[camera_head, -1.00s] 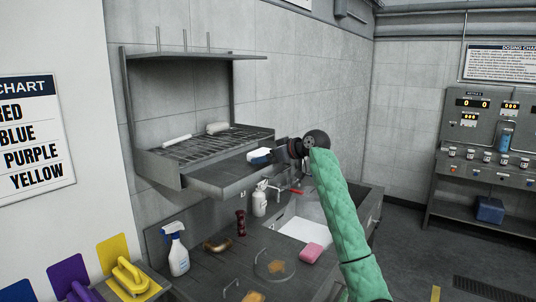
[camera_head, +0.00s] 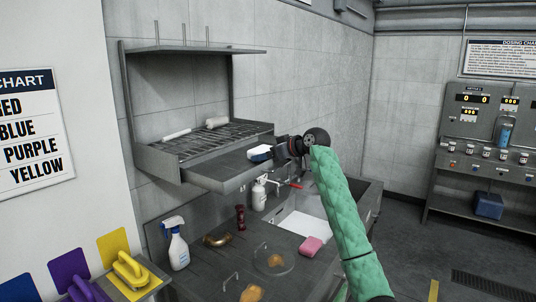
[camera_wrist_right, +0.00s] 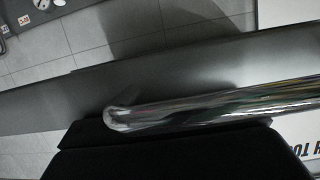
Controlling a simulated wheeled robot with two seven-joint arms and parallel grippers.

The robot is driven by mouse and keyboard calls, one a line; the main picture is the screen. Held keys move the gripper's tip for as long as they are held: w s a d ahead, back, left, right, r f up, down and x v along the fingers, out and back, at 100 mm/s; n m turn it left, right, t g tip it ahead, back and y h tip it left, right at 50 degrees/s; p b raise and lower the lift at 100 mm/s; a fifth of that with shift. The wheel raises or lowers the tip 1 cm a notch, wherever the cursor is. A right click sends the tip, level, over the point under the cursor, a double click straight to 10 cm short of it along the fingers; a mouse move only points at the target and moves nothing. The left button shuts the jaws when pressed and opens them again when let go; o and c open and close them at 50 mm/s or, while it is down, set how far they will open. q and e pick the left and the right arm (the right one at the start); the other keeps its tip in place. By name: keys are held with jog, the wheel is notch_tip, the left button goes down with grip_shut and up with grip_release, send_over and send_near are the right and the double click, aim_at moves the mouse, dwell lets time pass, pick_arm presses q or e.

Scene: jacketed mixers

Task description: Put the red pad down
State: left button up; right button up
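A pink-red block (camera_head: 311,246), perhaps the red pad, lies on the dark counter near the sink basin (camera_head: 303,226) in the head view. The one arm in that view, in a green sleeve, comes in from the lower right, and I take it as my right. Its gripper (camera_head: 279,149) is at the front edge of the lower shelf, well above the block. A small blue and white thing (camera_head: 259,153) is at its tip; whether it is gripped I cannot tell. In the right wrist view a chrome bar (camera_wrist_right: 210,108) runs beside a black part. My left gripper is not in view.
A yellow pad (camera_head: 131,270) and a purple pad (camera_head: 88,292) stand at lower left. On the counter are a spray bottle (camera_head: 177,245), a white pump bottle (camera_head: 259,194) and a clear lid (camera_head: 274,263). A wire rack (camera_head: 215,140) is above. Open floor lies at right.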

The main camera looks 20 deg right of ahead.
jog(key=shift+a+f, duration=0.15)
jog(key=shift+f, duration=0.35)
jog(key=shift+r+p, duration=0.3)
jog(key=shift+r, duration=0.3)
jog(key=shift+d+f+b, duration=0.1)
jog(key=shift+d+b, duration=0.1)
jog(key=shift+b, duration=0.15)
jog(key=shift+s+d+r, duration=0.15)
jog(key=shift+s+r, duration=0.05)
jog(key=shift+s, duration=0.1)
jog(key=b+v, duration=0.1)
jog(key=v, duration=0.1)
jog(key=shift+s+d+r, duration=0.1)
jog(key=shift+s+r, duration=0.05)
jog(key=shift+r, duration=0.1)
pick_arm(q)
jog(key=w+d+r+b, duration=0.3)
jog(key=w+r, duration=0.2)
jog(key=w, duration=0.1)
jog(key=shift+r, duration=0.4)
pick_arm(e)
jog(key=v, duration=0.8)
jog(key=shift+d+r, duration=0.2)
jog(key=shift+r, duration=0.05)
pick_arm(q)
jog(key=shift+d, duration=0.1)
pick_arm(e)
jog(key=shift+s, duration=0.15)
